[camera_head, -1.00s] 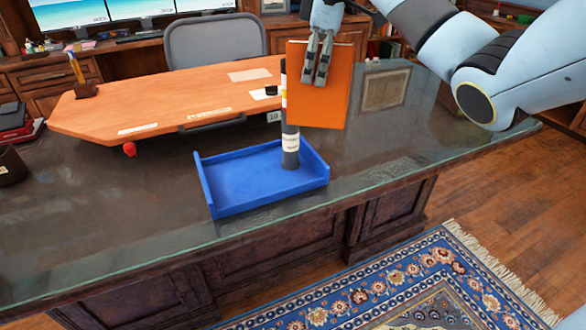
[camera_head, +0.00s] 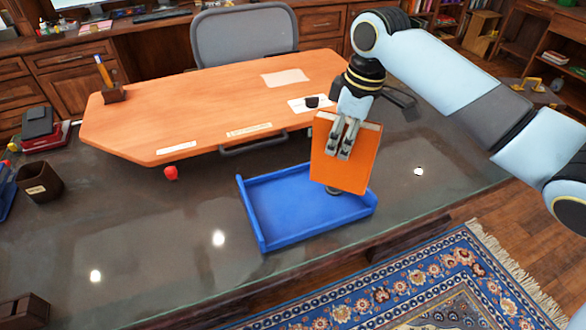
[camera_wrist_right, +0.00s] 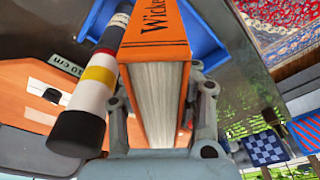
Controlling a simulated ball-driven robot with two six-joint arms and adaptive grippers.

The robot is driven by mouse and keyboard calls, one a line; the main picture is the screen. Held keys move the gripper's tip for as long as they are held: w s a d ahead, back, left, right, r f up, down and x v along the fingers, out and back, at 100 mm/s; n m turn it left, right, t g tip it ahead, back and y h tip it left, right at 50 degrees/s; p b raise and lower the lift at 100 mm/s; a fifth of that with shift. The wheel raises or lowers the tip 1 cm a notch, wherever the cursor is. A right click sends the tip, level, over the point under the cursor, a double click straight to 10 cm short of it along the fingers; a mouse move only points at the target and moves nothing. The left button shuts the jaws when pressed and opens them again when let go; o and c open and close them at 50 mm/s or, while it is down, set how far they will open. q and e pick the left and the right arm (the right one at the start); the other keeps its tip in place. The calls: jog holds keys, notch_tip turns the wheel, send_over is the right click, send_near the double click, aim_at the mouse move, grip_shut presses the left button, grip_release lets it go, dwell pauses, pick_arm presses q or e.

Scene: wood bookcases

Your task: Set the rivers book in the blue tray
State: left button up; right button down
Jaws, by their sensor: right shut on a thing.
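An orange book (camera_head: 328,167) is held upright by my right gripper (camera_head: 345,152), which is shut on it. The book is over the right part of the blue tray (camera_head: 295,240). I cannot tell whether its lower edge touches the tray. In the right wrist view the orange spine (camera_wrist_right: 155,35) shows letters beginning "Wicke"; no word about rivers is readable. A banded dark, white, yellow and red cylinder (camera_wrist_right: 93,95) is close beside the book there. In the head view the book hides most of it; its dark base (camera_head: 335,190) shows in the tray. My left gripper is out of view.
The tray stands on a dark glass-topped desk (camera_head: 140,250). A dark cup (camera_head: 40,182) stands at the left. The tray's left part is clear.

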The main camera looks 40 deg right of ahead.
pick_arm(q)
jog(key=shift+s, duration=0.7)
pick_arm(e)
jog(key=w+a+f, duration=0.6)
jog(key=w+f, duration=0.2)
jog(key=f, duration=0.2)
jog(key=shift+a, duration=0.3)
jog(key=c, duration=1.1)
grip_release()
jog(key=shift+f, duration=0.2)
jog(key=shift+o, duration=0.3)
